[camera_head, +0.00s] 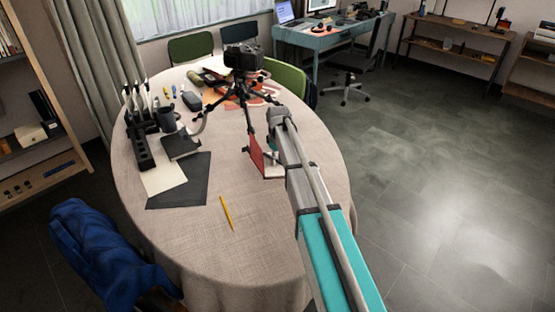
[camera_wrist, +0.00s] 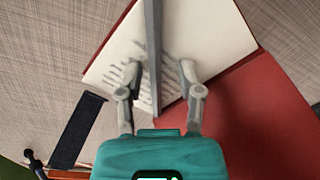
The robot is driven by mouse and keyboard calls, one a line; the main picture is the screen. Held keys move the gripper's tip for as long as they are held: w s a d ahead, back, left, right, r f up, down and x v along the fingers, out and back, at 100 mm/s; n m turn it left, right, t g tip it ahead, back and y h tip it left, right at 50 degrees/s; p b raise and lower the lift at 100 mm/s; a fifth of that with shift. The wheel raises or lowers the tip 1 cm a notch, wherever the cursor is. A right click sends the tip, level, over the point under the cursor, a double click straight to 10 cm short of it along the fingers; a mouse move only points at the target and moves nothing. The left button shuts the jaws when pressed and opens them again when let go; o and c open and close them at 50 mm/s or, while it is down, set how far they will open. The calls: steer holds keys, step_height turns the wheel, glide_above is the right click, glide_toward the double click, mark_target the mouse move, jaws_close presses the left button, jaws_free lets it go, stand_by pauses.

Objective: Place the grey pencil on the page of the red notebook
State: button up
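The red notebook (camera_wrist: 262,110) lies open on the table under my gripper (camera_wrist: 160,67) in the wrist view. Its white page (camera_wrist: 205,35) carries lines of writing. The grey pencil (camera_wrist: 153,40) is a long grey bar over that page, running from the top edge of the view down between my two fingers. My fingers are apart, with a gap on each side of the pencil. I cannot tell whether the pencil rests on the page. In the head view the red notebook (camera_head: 256,156) is partly hidden by my arm, and the grey pencil cannot be made out.
A camera tripod (camera_head: 242,95) stands on the round table (camera_head: 270,225) just behind the notebook. A yellow pencil (camera_head: 227,212) lies at the front. A dark sheet (camera_head: 180,187) and a black pen holder (camera_head: 142,150) are at left. A dark strip (camera_wrist: 77,130) lies beside the notebook.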

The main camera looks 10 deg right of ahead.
mark_target(278, 160)
steer(key=shift+r, duration=0.2)
step_height(278, 160, up, 12)
steer(key=p, duration=1.2)
steer(key=shift+d+f, duration=0.15)
steer(key=shift+f, duration=0.05)
stand_by(0.7)
steer(key=s+m, duration=0.8)
steer(key=s, duration=2.1)
steer(key=shift+s, duration=0.2)
